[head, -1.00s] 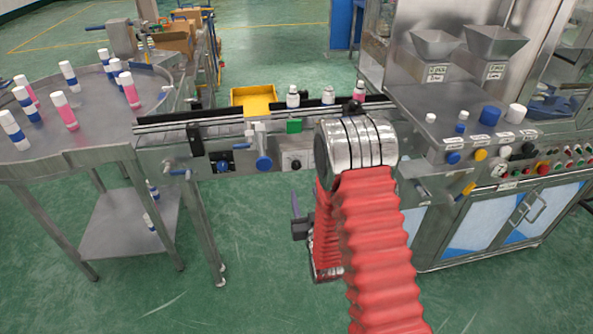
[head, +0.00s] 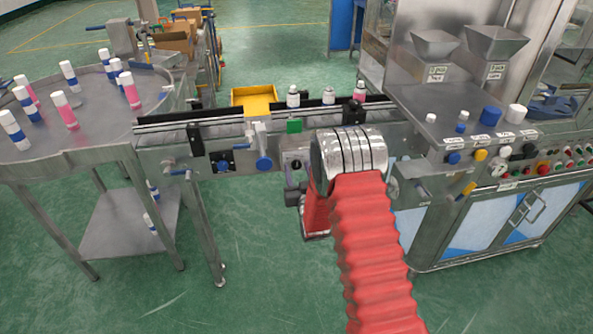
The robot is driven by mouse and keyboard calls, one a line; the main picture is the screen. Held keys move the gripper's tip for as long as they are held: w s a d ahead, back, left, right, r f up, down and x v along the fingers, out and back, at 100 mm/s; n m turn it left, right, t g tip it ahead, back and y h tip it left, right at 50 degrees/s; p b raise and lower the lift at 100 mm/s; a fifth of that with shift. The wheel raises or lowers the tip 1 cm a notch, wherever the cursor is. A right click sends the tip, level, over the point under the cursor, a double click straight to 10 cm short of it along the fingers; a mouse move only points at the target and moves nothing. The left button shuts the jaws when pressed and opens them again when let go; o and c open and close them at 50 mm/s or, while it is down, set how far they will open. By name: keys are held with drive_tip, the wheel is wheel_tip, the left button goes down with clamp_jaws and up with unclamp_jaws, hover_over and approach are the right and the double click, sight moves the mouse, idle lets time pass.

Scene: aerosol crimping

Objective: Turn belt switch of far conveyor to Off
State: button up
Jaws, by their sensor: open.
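The conveyor (head: 185,129) runs across the middle, from the round table to the machine. On its front side is a grey switch box with a black rotary knob (head: 296,164); the knob's exact setting is too small to read. A second box with a blue knob (head: 223,166) sits further left on the same side. My gripper (head: 292,190) shows only partly as a dark shape just below the switch box, left of my red-sleeved arm. Its jaws are open, and nothing shows between them. My arm hides the rest of it.
The machine panel (head: 500,165) with levers and buttons is at right. Open floor lies in front.

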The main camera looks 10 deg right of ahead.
drive_tip(key=shift+w, duration=0.25)
drive_tip(key=shift+c, duration=0.4)
drive_tip(key=c, duration=0.9)
drive_tip(key=shift+a, duration=0.2)
drive_tip(key=shift+c, duration=0.4)
drive_tip(key=shift+d, duration=0.1)
